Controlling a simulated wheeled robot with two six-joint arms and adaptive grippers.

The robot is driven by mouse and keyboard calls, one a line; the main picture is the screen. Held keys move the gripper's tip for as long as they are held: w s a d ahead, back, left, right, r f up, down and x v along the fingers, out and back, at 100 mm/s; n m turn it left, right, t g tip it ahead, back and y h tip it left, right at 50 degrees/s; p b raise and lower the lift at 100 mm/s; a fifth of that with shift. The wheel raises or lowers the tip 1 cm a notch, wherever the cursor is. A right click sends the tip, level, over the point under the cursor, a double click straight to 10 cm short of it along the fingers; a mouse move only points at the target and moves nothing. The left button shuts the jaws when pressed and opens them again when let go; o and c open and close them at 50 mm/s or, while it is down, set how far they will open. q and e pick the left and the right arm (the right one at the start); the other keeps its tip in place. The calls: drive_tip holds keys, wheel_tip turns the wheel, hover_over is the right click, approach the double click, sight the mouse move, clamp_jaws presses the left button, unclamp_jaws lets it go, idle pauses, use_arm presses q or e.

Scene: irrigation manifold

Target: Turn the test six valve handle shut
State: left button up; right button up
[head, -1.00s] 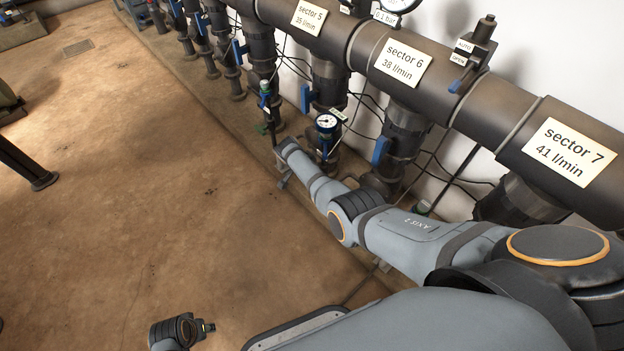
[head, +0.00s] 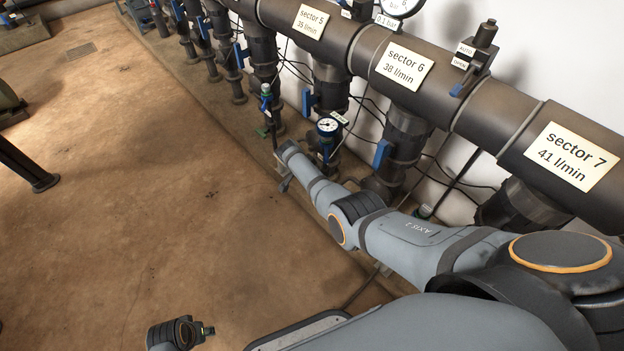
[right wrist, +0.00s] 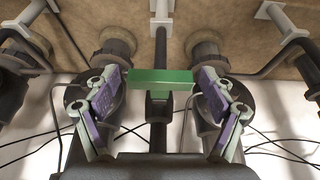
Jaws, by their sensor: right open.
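In the right wrist view a green bar handle (right wrist: 160,79) lies crosswise over a thin dark vertical pipe (right wrist: 158,125). My right gripper (right wrist: 161,84) is open, with one purple-padded finger at each end of the bar. The bar's ends are close to the pads; I cannot tell whether they touch. In the head view my right arm reaches low along the manifold, its wrist end left of and below a round gauge (head: 327,126). The fingers and this handle are not clear there. No label naming the handle is readable. My left fingers do not show.
The large manifold pipe (head: 455,98) runs overhead with sector labels, including sector 6 (head: 403,66). A blue valve lever (head: 382,153) hangs below it. Thin dark cables loop behind the pipes.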

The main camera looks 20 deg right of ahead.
drive_tip(key=v, duration=1.2)
